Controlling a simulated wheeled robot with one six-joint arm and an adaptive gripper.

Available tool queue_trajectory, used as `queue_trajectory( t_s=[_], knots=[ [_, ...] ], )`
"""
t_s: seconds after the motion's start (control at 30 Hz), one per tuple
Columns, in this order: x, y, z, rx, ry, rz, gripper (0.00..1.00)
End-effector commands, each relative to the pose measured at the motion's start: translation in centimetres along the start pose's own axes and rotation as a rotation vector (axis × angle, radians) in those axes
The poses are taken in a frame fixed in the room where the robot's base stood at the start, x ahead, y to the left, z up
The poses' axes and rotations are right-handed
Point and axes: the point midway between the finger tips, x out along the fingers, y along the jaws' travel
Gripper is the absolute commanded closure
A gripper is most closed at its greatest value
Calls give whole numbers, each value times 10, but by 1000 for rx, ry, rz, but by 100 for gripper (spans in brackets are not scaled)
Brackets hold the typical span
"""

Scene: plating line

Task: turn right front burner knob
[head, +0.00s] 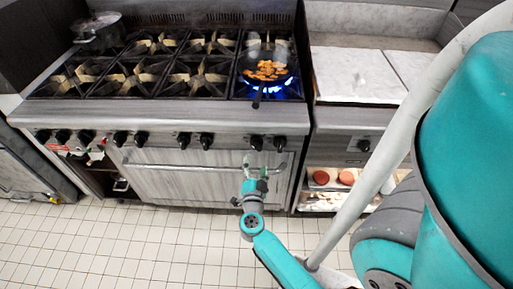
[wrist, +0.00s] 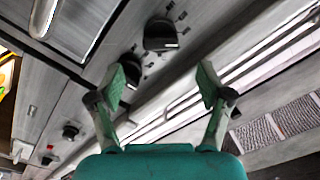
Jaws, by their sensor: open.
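The stove (head: 160,115) has a row of black knobs along its front panel. The two rightmost are the far-right knob (head: 279,143) and the one left of it (head: 257,142). My gripper (head: 255,165) is just below these two, in front of the oven door. In the wrist view my gripper (wrist: 163,80) is open and empty. One knob (wrist: 160,35) shows ahead of and between the fingertips, apart from them. Another knob (wrist: 130,68) is partly hidden behind the left finger. The right front burner (head: 270,88) has a blue flame.
A pan with orange food (head: 266,70) sits over the flame. The oven door handle (head: 190,168) runs across below the knobs, near my gripper. A pot (head: 98,32) stands at the back left. The tiled floor (head: 130,240) before the stove is clear.

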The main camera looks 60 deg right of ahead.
Motion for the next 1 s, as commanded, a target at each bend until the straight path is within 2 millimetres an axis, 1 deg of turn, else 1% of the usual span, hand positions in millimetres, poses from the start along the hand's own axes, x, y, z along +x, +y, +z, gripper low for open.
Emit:
queue_trajectory(
  t_s=[0.03,0.3,0.5,0.7,0.93,0.97,1.0],
  knots=[
    [9,0,-2,2,6,2,22],
    [57,0,-2,2,4,0,22],
    [81,-1,-1,0,2,-2,22],
    [90,0,-1,0,1,-2,22],
    [90,-1,-1,0,1,-2,22],
    [90,-1,-1,0,1,-2,25],
    [90,-1,-1,0,1,-2,35]
  ],
)
